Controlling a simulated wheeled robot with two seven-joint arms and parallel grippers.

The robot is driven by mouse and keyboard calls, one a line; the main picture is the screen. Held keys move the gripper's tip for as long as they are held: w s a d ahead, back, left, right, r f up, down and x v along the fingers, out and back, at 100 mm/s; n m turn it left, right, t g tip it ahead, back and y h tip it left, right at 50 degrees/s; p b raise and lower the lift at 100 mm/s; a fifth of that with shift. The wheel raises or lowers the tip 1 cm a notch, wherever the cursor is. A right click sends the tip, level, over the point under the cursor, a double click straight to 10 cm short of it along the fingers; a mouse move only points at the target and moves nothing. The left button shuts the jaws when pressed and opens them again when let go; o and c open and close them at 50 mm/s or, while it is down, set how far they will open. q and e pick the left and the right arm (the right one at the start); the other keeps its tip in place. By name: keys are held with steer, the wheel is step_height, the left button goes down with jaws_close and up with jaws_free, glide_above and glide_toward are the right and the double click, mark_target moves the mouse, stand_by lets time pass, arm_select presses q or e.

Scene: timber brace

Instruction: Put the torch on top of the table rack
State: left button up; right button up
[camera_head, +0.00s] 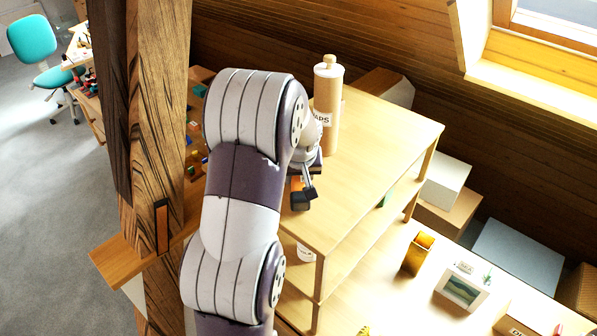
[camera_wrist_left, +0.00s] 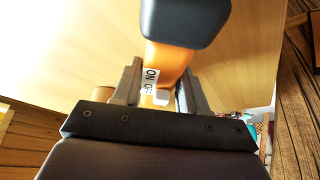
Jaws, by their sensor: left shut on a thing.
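The torch (camera_wrist_left: 165,60) is orange with a dark grey head and an ON/OFF label. In the left wrist view it lies between the two fingers of my left gripper (camera_wrist_left: 152,88), which is shut on it. In the head view my left gripper (camera_head: 303,180) is partly hidden behind my arm, and the torch (camera_head: 297,188) shows as a small orange and dark piece there. It is over the top board of the wooden table rack (camera_head: 375,150), near its left side. I cannot tell whether the torch touches the board. My right gripper is not in view.
A timber post (camera_head: 155,110) rises left of my arm. The right part of the rack top is clear. An orange holder (camera_head: 418,253) and a picture frame (camera_head: 462,286) stand on the table below.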

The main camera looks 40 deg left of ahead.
arm_select(q)
steer(key=shift+a+f, duration=0.1)
steer(key=shift+f, duration=0.2)
steer(key=o, duration=1.3)
steer(key=shift+w, duration=0.1)
steer(key=shift+c, duration=0.2)
steer(key=shift+r, duration=0.1)
steer(key=shift+r, duration=0.4)
steer(key=b+v, duration=0.2)
steer(key=v, duration=0.3)
steer(key=b+v, duration=0.2)
steer(key=v, duration=0.4)
steer(key=shift+r, duration=0.2)
